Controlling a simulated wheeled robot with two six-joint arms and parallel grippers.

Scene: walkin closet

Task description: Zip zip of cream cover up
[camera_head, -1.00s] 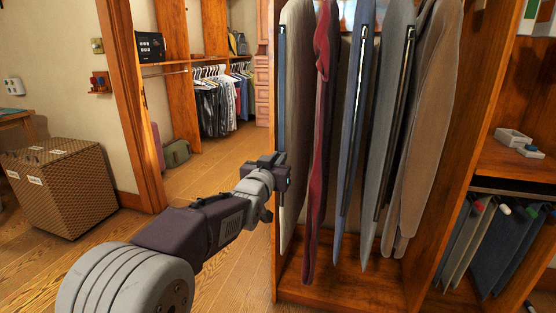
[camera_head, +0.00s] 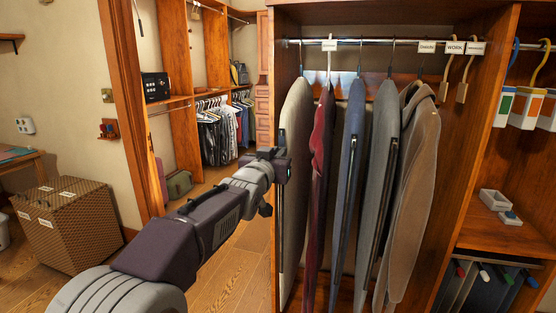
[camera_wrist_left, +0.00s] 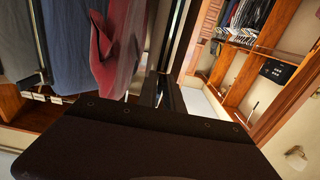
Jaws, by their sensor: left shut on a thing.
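The cream cover (camera_head: 297,150) hangs at the left end of the wardrobe rail, upright and edge-on in the head view. Its dark zip strip (camera_head: 280,215) runs down its left edge. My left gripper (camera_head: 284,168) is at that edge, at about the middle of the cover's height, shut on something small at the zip. The zip's pull is hidden by the gripper. In the left wrist view the fingers of my left gripper (camera_wrist_left: 164,92) point away from me, with a dark strip beyond them. My right gripper is not in view.
A red garment (camera_head: 319,170), a blue cover (camera_head: 348,180), a grey cover (camera_head: 378,175) and a brown coat (camera_head: 412,180) hang close to the right. The wardrobe's left side panel (camera_head: 273,75) is near my gripper. The floor (camera_head: 235,275) at left is open.

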